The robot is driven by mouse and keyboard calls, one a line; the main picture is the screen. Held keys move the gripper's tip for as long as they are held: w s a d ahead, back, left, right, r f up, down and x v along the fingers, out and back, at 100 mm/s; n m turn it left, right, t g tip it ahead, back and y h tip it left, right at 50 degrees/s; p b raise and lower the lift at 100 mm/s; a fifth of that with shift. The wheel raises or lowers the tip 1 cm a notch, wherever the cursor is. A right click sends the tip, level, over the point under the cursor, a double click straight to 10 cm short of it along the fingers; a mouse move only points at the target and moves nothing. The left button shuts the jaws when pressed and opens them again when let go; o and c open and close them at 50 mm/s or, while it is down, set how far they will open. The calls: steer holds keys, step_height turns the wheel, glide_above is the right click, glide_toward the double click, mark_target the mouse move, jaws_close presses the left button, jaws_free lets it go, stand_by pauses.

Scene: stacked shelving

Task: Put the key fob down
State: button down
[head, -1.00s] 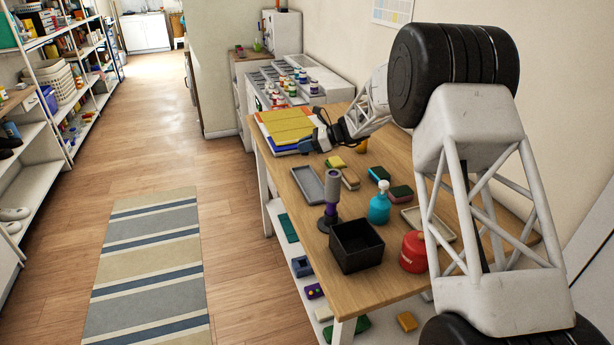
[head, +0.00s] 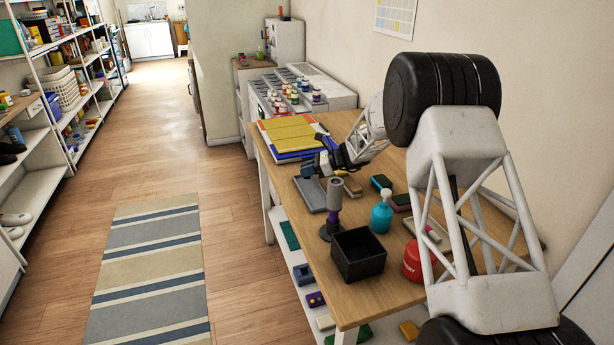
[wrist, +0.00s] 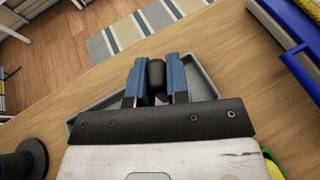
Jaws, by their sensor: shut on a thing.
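My gripper (head: 309,168) is over the far end of a shallow grey tray (head: 311,199) on the wooden table. In the wrist view my gripper (wrist: 156,80) has its blue fingers shut on a small black key fob (wrist: 157,74). The grey tray (wrist: 206,88) shows behind and beside the fingers. I cannot tell whether the fob touches the tray. In the head view the fob is hidden or too small to make out.
A purple-and-grey upright tool on a black base (head: 332,218), a black open box (head: 358,255), a teal bottle (head: 381,217) and a red canister (head: 412,262) stand nearer. Stacked folders (head: 290,135) lie behind. The table's left edge is close to the tray.

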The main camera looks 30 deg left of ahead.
steer(key=shift+f, duration=1.2)
steer(key=shift+f, duration=0.15)
steer(key=c, duration=1.1)
jaws_free()
steer(key=v, duration=1.2)
steer(key=shift+r, duration=0.25)
